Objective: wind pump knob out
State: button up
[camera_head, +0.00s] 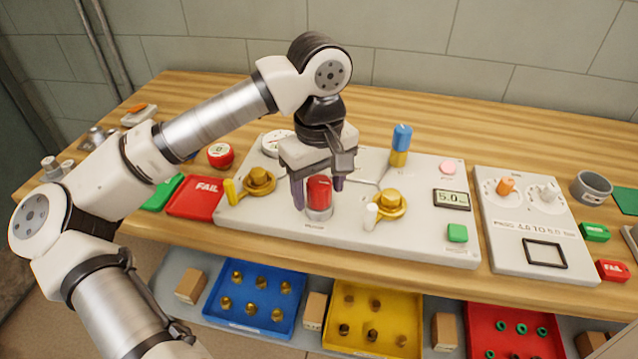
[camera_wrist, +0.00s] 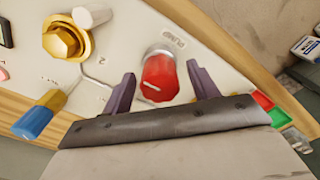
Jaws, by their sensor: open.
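The red pump knob (camera_head: 319,189) stands on a silver collar at the front middle of the white panel (camera_head: 290,231). In the wrist view the red knob (camera_wrist: 159,79) carries a white pointer line, and the word PUMP is printed beside it. My gripper (camera_head: 319,194) is over the knob from above. Its two purple fingers stand on either side of the knob, and in the wrist view my gripper (camera_wrist: 163,85) shows a gap between each finger and the knob. My gripper is open and holds nothing.
Brass valves with a yellow handle (camera_head: 230,191) and a white handle (camera_head: 371,215) flank the knob. A blue-and-yellow handle (camera_head: 400,145) stands behind. A display (camera_head: 451,199) reads about 5.0. A second panel (camera_head: 530,225) lies right; bins sit below.

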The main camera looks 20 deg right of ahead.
jog(key=shift+f, duration=0.1)
jog(key=c, duration=1)
jog(key=n+b, duration=0.3)
jog(key=shift+f+n, duration=0.15)
jog(key=shift+n, duration=0.25)
jog(key=n+b, duration=0.3)
jog(key=n, duration=0.1)
jog(key=shift+n, duration=0.3)
jog(key=n+b, duration=0.1)
jog(key=n, duration=0.4)
jog(key=shift+b, duration=0.35)
jog(key=shift+r+n+b, duration=0.2)
jog(key=shift+n+b, duration=0.25)
jog(key=shift+n, duration=1.85)
